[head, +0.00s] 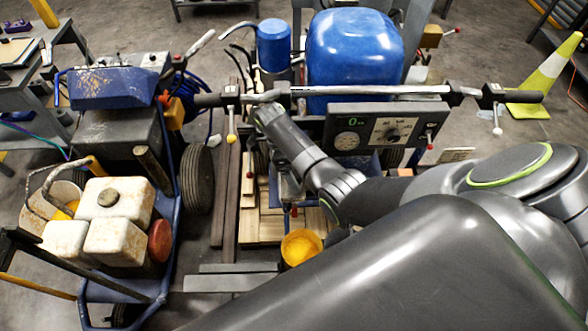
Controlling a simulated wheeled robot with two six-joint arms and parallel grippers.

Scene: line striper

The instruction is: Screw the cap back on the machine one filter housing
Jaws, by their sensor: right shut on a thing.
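My right arm comes in from the lower right, and my right gripper (262,108) is at the handlebar of the machine with the blue tank (352,48). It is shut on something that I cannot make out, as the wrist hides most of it. A blue upright cylinder (273,44) stands behind the gripper, left of the tank; I cannot tell whether it is the filter housing. I cannot make out the cap clearly. My left gripper is not in view.
A handlebar (375,90) and a grey control panel (372,130) cross in front of the tank. A second blue-framed cart (168,235) with white jugs (122,234) stands at left. A yellow cup (301,247) stands below. A striped cone (545,80) is at right.

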